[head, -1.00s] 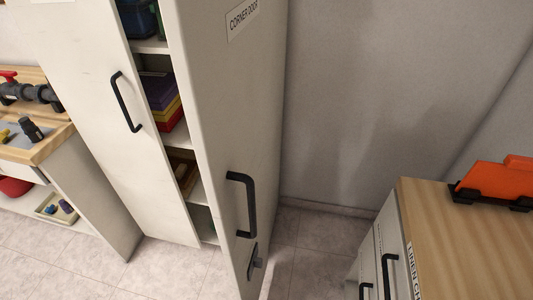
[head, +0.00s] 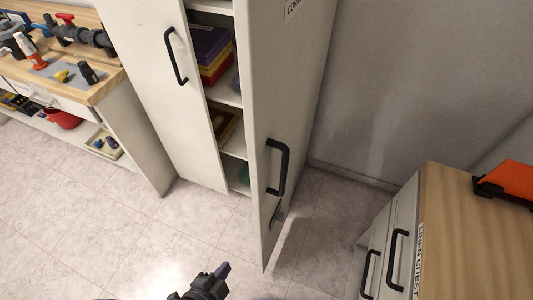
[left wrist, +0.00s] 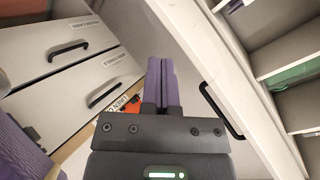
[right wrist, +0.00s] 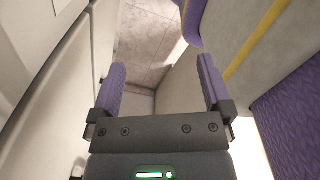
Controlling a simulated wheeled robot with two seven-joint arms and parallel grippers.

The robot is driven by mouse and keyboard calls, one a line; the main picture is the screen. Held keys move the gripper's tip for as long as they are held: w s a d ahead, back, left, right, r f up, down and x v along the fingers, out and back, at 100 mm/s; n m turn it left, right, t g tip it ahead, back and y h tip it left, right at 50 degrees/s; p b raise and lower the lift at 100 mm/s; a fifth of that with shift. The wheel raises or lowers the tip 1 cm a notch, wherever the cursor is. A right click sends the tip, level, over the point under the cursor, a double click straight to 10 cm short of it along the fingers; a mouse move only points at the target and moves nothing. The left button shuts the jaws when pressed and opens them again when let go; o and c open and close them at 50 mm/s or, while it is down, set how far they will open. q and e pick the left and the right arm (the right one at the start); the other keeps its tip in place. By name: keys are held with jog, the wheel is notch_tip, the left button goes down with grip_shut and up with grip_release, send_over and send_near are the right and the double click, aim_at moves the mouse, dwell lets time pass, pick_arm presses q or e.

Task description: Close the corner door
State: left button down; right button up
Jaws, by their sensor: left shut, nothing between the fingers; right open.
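The corner door (head: 284,90) is a tall white panel standing open from the shelved cabinet in the head view. Its dark handle (head: 278,168) is on the face turned right, with a small latch-like part below it. The handle also shows in the left wrist view (left wrist: 220,110), to the right of my fingers. My left gripper (head: 222,272) is at the bottom of the head view, in front of and left of the door's lower edge. It is shut and empty, apart from the handle. My right gripper (right wrist: 160,85) is open and empty; it is outside the head view.
The other cabinet door (head: 150,80) is at left of the open shelves and looks shut. A wood-topped linen chest (head: 470,240) stands at right, close to the door's outer side. A workbench (head: 110,85) is at left. The tiled floor (head: 120,220) between is clear.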

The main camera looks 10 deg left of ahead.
aim_at(258, 195)
pick_arm(q)
jog(key=w+d+r+m+t+h+p, duration=0.1)
jog(key=d+r+m+t+h, duration=0.15)
jog(key=r+m, duration=0.45)
jog(key=w+d+r+m+t+h+p, duration=0.1)
jog(key=d+r+m+h+p, duration=0.2)
jog(key=r, duration=0.9)
jog(key=shift+h, duration=0.55)
jog(key=w, duration=0.3)
jog(key=w+d, duration=0.1)
jog(key=w, duration=0.2)
jog(key=w+d+b, duration=0.1)
jog(key=w, duration=0.2)
jog(key=shift+w+d+f, duration=0.15)
jog(key=shift+d+f, duration=0.1)
jog(key=shift+w+a, duration=0.15)
jog(key=shift+a, duration=0.25)
pick_arm(e)
jog(key=r, duration=0.5)
jog(key=shift+w, duration=0.25)
jog(key=shift+a, duration=0.1)
